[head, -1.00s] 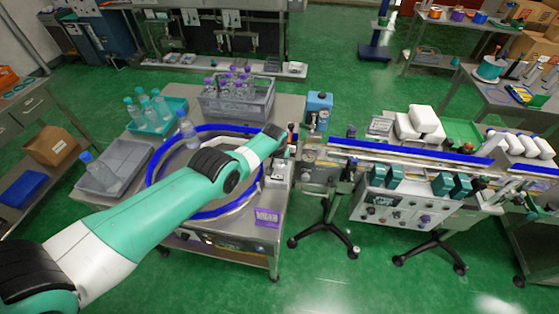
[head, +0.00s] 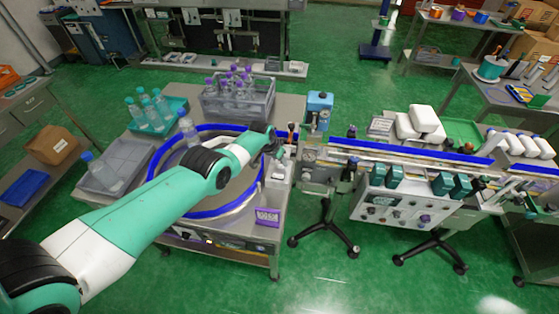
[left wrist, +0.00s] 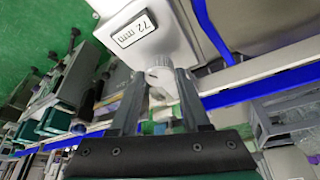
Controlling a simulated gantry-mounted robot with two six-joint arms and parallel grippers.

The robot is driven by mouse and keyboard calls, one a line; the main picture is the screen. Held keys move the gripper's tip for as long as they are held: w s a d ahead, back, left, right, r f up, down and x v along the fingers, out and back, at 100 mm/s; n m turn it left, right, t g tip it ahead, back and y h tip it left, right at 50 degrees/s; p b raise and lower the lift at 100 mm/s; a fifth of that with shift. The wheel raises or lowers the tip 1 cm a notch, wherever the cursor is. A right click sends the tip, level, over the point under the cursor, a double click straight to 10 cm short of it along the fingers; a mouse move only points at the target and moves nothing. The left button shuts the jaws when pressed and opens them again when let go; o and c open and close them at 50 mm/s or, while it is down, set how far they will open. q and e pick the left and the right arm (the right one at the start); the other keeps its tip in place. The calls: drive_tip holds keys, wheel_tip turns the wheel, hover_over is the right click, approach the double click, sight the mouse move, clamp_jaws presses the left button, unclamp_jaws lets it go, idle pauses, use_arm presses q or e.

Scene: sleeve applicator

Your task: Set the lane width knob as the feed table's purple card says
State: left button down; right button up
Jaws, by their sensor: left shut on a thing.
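The purple card (head: 267,217) stands at the front right corner of the feed table (head: 232,228); its print is too small to read in the head view. A pale box (head: 278,178) sits at the table's right side. In the left wrist view this box (left wrist: 160,40) has a display (left wrist: 134,30) reading 72 mm. A light grey knob (left wrist: 160,78) sticks out of it below the display. My left gripper (left wrist: 160,86) is shut on the knob, one dark finger on each side. In the head view my left gripper (head: 279,149) is over the box. My right gripper is out of view.
A blue unit (head: 319,104) and a conveyor with blue rails (head: 410,152) stand close on the right.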

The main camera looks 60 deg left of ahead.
use_arm(q)
drive_tip(key=shift+m+h+b, duration=0.5)
drive_tip(key=shift+m+b, duration=0.45)
drive_tip(key=shift+m, duration=0.45)
drive_tip(key=shift+c, duration=1.9)
unclamp_jaws()
drive_tip(key=a+p+v, duration=0.1)
drive_tip(key=p+v, duration=1)
drive_tip(key=p, duration=0.8)
drive_tip(key=shift+s+d+r, duration=0.25)
drive_tip(key=shift+s+d, duration=0.05)
drive_tip(key=shift+d, duration=0.15)
